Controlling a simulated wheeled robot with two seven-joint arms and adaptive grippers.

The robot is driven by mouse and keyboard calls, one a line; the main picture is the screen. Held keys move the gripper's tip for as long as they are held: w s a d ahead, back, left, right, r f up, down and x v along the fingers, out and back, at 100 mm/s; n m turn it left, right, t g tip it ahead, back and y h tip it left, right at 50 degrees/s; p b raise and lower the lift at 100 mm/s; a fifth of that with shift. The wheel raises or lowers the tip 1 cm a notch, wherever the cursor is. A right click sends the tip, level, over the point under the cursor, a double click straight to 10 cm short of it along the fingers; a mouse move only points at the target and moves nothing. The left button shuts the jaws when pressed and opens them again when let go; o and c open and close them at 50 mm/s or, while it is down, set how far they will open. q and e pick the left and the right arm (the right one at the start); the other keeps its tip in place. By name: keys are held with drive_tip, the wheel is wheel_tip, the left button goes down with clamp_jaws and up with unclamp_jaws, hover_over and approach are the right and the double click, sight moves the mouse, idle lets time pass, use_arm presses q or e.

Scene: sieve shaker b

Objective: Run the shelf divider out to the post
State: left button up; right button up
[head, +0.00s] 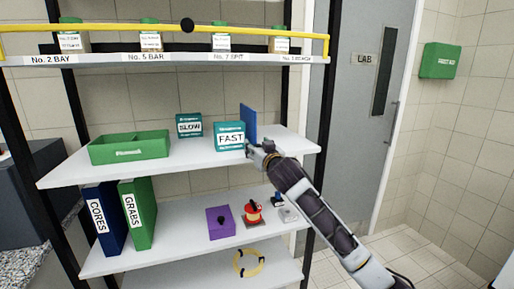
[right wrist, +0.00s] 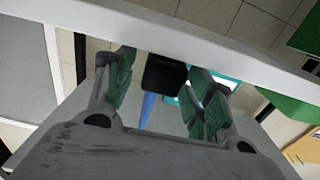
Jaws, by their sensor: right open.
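The blue shelf divider (head: 249,122) stands upright on the middle shelf (head: 180,172), just right of the teal FAST box (head: 230,136). My right gripper (head: 261,148) is at the divider's front end, near the shelf's front edge. In the right wrist view my right gripper (right wrist: 162,88) is open, with a black block (right wrist: 164,74) and part of the blue divider (right wrist: 147,112) showing between its fingers. I cannot tell whether the fingers touch either. A black front post (head: 325,100) stands at the shelf's right end. My left gripper is out of view.
The SLOW box (head: 189,125) and a green tray (head: 128,148) are further left on the same shelf. Below are binders, a purple box (head: 220,222) and a red spool-like item (head: 252,212). The shelf between divider and right post looks clear.

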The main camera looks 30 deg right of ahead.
sight(303, 149)
drive_tip(key=shift+c, duration=1.6)
clamp_jaws()
drive_tip(key=shift+s+d, duration=0.1)
drive_tip(key=shift+d, duration=0.4)
drive_tip(key=shift+s+d, duration=0.1)
drive_tip(key=shift+d, duration=0.25)
drive_tip(key=d, duration=0.2)
drive_tip(key=s+d, duration=0.1)
drive_tip(key=d, duration=0.2)
drive_tip(key=shift+s+d+p, duration=0.1)
drive_tip(key=shift+s+p, duration=0.05)
drive_tip(key=shift+p, duration=0.25)
drive_tip(key=d, duration=0.3)
drive_tip(key=s+d+p, duration=0.1)
drive_tip(key=d, duration=0.2)
drive_tip(key=s+d, duration=0.1)
drive_tip(key=d, duration=0.2)
drive_tip(key=shift+s+d+p, duration=0.15)
drive_tip(key=shift+d+p, duration=0.15)
drive_tip(key=shift+d, duration=0.1)
drive_tip(key=shift+s+d, duration=0.1)
drive_tip(key=shift+d, duration=0.3)
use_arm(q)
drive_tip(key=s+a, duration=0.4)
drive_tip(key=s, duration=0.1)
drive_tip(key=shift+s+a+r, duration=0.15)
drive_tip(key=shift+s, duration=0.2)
